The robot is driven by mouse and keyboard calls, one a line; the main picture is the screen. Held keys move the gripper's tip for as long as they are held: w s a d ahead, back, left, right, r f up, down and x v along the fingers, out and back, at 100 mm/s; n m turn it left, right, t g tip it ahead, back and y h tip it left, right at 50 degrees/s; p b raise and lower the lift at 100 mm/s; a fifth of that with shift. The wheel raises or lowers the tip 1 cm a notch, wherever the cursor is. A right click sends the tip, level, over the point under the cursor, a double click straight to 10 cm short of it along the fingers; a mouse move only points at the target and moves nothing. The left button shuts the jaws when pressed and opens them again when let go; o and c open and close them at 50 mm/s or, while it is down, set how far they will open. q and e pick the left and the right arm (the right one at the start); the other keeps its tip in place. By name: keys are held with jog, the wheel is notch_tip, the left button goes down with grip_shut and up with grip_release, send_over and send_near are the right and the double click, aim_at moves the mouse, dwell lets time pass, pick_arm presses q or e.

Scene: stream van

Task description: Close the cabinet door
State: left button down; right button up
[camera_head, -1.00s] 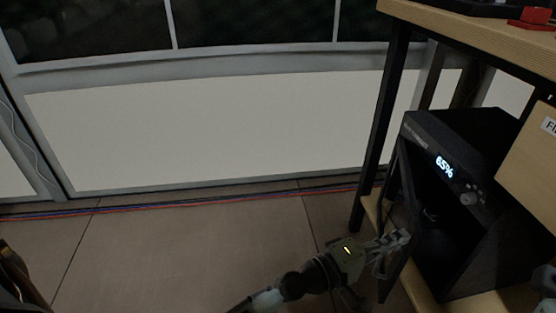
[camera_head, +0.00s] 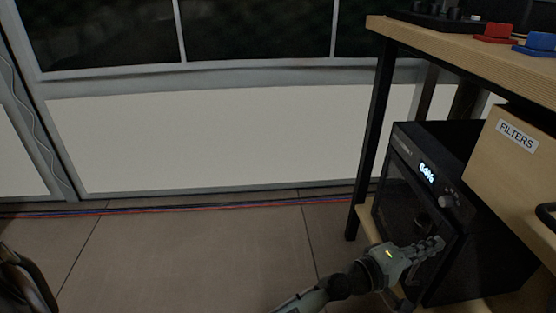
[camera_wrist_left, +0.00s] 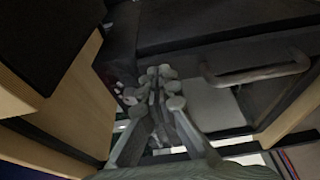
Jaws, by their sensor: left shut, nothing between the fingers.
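The black cabinet (camera_head: 490,262) with a lit display reading 64% stands under the wooden bench at the right of the head view. Its dark door (camera_head: 398,190) lies close to the cabinet front; whether it is fully shut I cannot tell. My left gripper (camera_head: 438,244) is shut and empty, at the lower right part of the door front. It seems to touch or nearly touch the door. In the left wrist view the closed fingers (camera_wrist_left: 160,75) point towards dark surfaces, with a grey bar handle (camera_wrist_left: 258,74) to their right. My right gripper is not in view.
A wooden box labelled FILTERS (camera_head: 518,160) sits right of the cabinet under the bench top (camera_head: 450,55). A black bench leg (camera_head: 366,150) stands left of the cabinet. Cables (camera_head: 200,211) run along the wall. The floor (camera_head: 200,260) at middle left is clear.

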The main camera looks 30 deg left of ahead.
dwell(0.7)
pick_arm(q)
jog(key=v, duration=1.2)
